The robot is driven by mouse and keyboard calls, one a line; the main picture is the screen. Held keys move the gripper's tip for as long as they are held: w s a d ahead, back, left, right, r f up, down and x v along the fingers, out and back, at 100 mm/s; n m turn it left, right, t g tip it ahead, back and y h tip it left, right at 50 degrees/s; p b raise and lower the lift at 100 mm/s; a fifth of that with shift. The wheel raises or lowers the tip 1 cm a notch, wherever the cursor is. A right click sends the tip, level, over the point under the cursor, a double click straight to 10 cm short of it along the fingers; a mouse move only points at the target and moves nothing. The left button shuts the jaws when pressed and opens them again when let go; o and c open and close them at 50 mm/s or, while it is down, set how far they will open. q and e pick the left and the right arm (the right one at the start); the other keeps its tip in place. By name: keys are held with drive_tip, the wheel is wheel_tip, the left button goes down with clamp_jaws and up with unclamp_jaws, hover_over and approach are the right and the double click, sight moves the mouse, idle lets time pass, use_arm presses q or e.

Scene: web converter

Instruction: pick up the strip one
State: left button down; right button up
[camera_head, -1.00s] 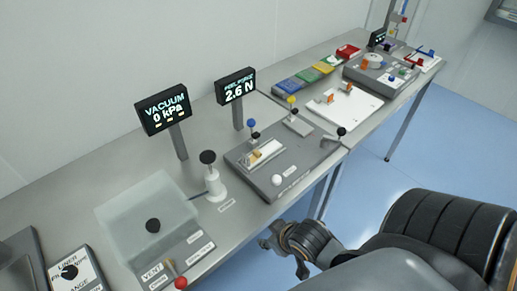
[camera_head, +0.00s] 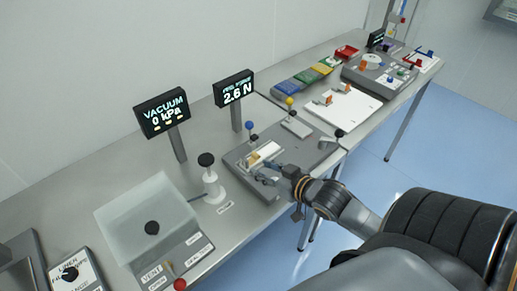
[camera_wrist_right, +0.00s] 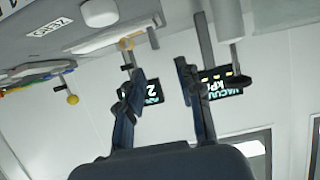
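A pale strip (camera_head: 265,152) with a tan part near its left end lies on the grey peel-force fixture (camera_head: 237,157). I cannot read any label naming it strip one. My right gripper (camera_head: 268,173) is low over the front edge of this fixture, just in front of the strip. In the right wrist view, the two dark fingers of my right gripper (camera_wrist_right: 160,78) stand apart with nothing between them. A tan piece (camera_wrist_right: 131,41) shows beyond the fingertips there. I cannot tell whether the gripper touches the fixture. My left gripper is not in view.
A peel-force display (camera_head: 235,88) reads 2.6 N and a vacuum display (camera_head: 162,112) reads 0 kPa. A blue-knobbed lever (camera_head: 250,128) and a white post with black knob (camera_head: 212,180) stand close to the fixture. A translucent chamber (camera_head: 145,215) is at left.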

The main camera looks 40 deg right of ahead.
sight(244, 159)
drive_tip(key=x, duration=0.5)
drive_tip(key=shift+w+f+p, duration=0.15)
drive_tip(key=shift+w+p, duration=0.1)
drive_tip(key=shift+p, duration=0.15)
drive_tip(key=x, duration=0.1)
drive_tip(key=p+x, duration=0.1)
drive_tip(key=x, duration=0.2)
drive_tip(key=shift+w+d+f+p, duration=0.15)
drive_tip(key=shift+w+d+p, duration=0.15)
drive_tip(key=shift+p, duration=0.05)
drive_tip(key=shift+w+f, duration=0.2)
drive_tip(key=shift+w, duration=0.1)
drive_tip(key=shift+s, duration=0.1)
clamp_jaws()
